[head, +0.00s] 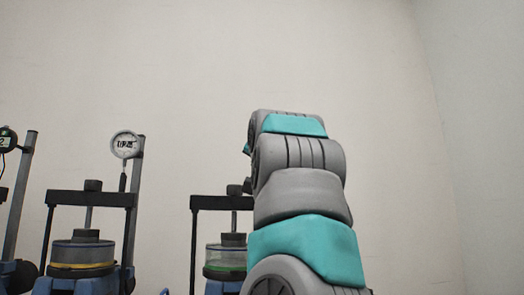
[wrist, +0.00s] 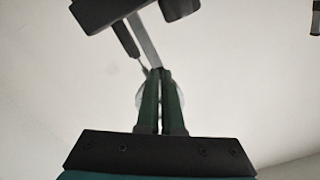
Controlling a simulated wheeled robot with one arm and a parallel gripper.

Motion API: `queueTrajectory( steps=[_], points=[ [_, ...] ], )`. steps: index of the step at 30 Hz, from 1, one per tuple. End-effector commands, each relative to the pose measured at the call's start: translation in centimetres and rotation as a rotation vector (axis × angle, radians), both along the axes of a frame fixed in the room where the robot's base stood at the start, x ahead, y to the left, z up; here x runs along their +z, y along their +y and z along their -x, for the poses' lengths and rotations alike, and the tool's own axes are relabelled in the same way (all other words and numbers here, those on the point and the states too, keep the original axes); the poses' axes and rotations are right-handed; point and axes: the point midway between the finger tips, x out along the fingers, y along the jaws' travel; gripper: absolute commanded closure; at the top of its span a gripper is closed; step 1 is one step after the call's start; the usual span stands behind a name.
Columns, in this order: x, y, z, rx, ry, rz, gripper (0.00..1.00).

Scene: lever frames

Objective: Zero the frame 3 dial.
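My gripper (wrist: 160,72) shows in the wrist view as two dark green fingers side by side with only a thin gap between them; it looks shut. A pale round shape (wrist: 181,98), seemingly a dial, shows on both sides of the fingers, mostly hidden behind them. I cannot tell whether they touch it. A grey post (wrist: 146,42) and a dark stem (wrist: 126,38) run above it. In the head view, the right lever frame (head: 194,245) holds a clear cell with a green band (head: 222,268); its dial is hidden behind my arm. No frame number is readable.
The middle frame (head: 48,225) has a yellow-banded cell and a white round dial (head: 125,144) on a grey post. A darker gauge (head: 8,139) on another post (head: 20,195) is cut off at the far left. Plain wall fills the background, with open space at right.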

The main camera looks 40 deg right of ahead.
Motion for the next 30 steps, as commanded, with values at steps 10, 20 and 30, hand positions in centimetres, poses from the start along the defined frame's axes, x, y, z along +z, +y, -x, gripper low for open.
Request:
queueTrajectory(
  steps=[10, 20, 30],
  points=[
    [0.6, 0.7, -0.4, -0.003, 0.000, 0.002, 1.00],
    [1.2, 1.3, -0.6, -0.002, -0.001, 0.002, 1.00],
    [1.7, 1.5, -0.6, -0.003, -0.004, 0.002, 1.00]
  ],
)
